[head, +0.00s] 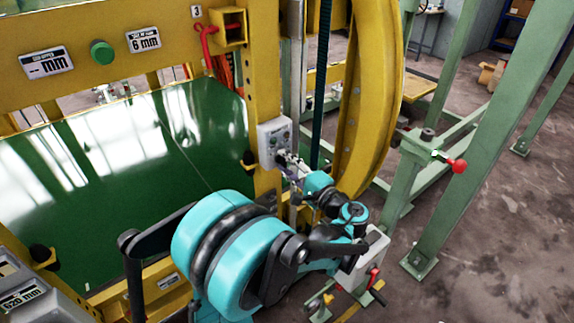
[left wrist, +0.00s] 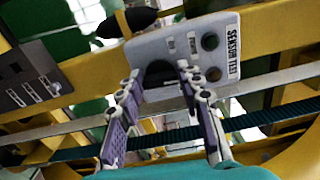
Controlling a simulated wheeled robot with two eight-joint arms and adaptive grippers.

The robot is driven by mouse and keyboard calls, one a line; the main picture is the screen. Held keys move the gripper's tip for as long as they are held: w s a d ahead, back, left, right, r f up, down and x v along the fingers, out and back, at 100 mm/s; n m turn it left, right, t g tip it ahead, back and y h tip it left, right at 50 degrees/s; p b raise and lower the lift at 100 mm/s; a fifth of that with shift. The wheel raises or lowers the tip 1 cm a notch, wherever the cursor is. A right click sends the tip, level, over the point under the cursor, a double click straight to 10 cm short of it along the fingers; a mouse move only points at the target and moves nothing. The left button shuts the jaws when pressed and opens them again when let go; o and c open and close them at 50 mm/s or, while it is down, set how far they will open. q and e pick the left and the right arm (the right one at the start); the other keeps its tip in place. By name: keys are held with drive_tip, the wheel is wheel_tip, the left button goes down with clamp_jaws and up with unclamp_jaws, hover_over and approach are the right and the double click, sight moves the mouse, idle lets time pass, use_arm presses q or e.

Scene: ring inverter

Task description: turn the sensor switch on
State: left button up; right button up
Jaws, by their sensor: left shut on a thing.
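The sensor switch box is a small light grey panel (head: 273,138) on the yellow post, right of the green sheet. In the left wrist view the panel (left wrist: 186,45) carries the label "SENSOR TEST", two round buttons and a dark switch knob (left wrist: 158,72) at its lower edge. My left gripper (head: 283,158) is at the lower part of the panel. In the left wrist view its two fingers (left wrist: 158,80) stand on either side of the knob and are shut on it. The fingers partly hide the knob, and its setting cannot be read. My right gripper is not in view.
A yellow frame (head: 90,50) with a green button (head: 102,52) stands behind the green sheet (head: 120,170). A yellow curved ring (head: 368,100) rises just right of the panel. Green posts and a red-knobbed lever (head: 457,166) stand further right. Floor is clear at far right.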

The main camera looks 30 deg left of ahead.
use_arm(q)
drive_tip(key=m, duration=0.7)
idle(0.6)
drive_tip(key=o, duration=1.2)
drive_tip(key=shift+c, duration=0.2)
drive_tip(key=shift+r, duration=0.1)
drive_tip(key=v, duration=1.2)
drive_tip(key=shift+a, duration=0.1)
